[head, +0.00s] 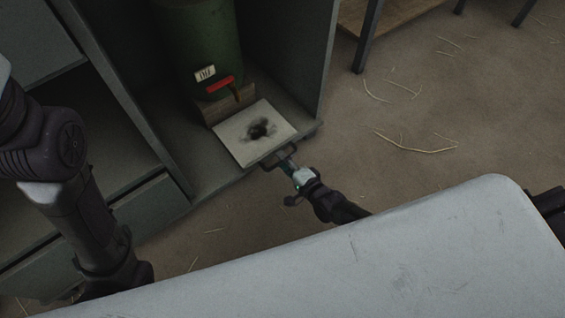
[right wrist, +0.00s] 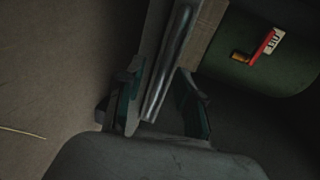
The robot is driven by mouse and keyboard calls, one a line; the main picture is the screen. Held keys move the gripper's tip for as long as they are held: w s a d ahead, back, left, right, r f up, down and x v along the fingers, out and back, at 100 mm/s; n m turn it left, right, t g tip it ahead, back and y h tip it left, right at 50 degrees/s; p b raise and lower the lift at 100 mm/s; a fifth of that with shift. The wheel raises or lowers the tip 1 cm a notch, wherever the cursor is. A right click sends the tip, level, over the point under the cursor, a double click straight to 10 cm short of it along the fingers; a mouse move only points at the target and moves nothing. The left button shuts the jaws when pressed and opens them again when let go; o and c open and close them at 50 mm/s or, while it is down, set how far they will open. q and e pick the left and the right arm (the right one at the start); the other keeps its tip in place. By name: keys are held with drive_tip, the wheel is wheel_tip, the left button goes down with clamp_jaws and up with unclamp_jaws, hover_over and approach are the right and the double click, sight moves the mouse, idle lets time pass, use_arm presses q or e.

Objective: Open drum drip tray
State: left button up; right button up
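The drip tray (head: 234,138) is a flat pale tray with a dark stain in its middle. It lies on the cabinet floor in front of the green drum (head: 198,45). A dark handle (head: 268,163) shows at its front edge. My right gripper (head: 285,162) is at this handle. In the right wrist view a grey metal bar (right wrist: 172,62) runs between the fingertips of my right gripper (right wrist: 160,100). The fingers stand apart, with a gap beside the bar on the right. My left arm shows at the left, but its gripper is out of sight.
The drum has a red valve handle (head: 219,84) and an oil label, and rests on a wooden block (head: 212,108). Cabinet walls (head: 318,60) stand on both sides. Open floor with straw (head: 420,150) lies to the right.

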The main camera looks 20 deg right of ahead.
drive_tip(key=shift+w+a, duration=0.1)
drive_tip(key=shift+w, duration=0.2)
clamp_jaws()
